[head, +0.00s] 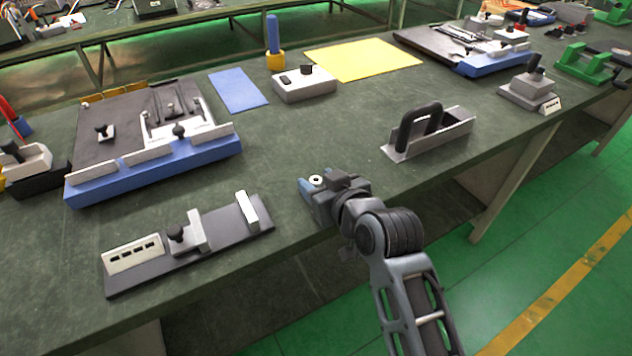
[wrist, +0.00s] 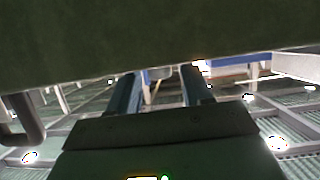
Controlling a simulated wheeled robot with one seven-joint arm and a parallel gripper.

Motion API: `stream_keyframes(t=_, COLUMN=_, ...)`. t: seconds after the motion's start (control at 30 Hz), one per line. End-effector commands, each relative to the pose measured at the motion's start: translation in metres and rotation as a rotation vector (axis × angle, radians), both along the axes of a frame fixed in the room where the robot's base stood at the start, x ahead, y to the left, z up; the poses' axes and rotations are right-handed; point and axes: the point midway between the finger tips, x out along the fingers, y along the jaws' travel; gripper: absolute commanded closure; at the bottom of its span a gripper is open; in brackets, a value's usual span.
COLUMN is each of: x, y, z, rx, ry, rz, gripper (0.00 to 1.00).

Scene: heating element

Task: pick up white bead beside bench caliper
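The white bead (head: 316,180), a small ring with a dark hole, shows at my gripper's fingertips in the head view. I cannot tell whether it lies between the fingers or just beyond them. I cannot make it out in the wrist view. My gripper (head: 320,187) is at the bench's front edge, its two blue fingers apart in the wrist view (wrist: 160,86) with nothing clearly held. The bench caliper (head: 217,237), a dark bar with grey jaws and a slider with a black knob, lies on the bench to the left of the gripper.
A grey block with a black handle (head: 430,132) stands to the right of my gripper. A blue-edged fixture (head: 158,168) is at the left, and a white switch box (head: 304,84) is behind. The green bench top (head: 290,140) is clear around the gripper.

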Motion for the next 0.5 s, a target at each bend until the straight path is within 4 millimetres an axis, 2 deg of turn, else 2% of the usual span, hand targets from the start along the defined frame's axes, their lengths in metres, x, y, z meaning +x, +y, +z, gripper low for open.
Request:
stream_keyframes(t=0.07, x=-0.0001, y=-0.0002, z=-0.0001, rx=0.0, ry=0.0, rz=0.0, gripper=0.59)
stream_keyframes(t=0.5, x=-0.0002, y=-0.0003, z=-0.0001, rx=0.0, ry=0.0, rz=0.0, gripper=1.0)
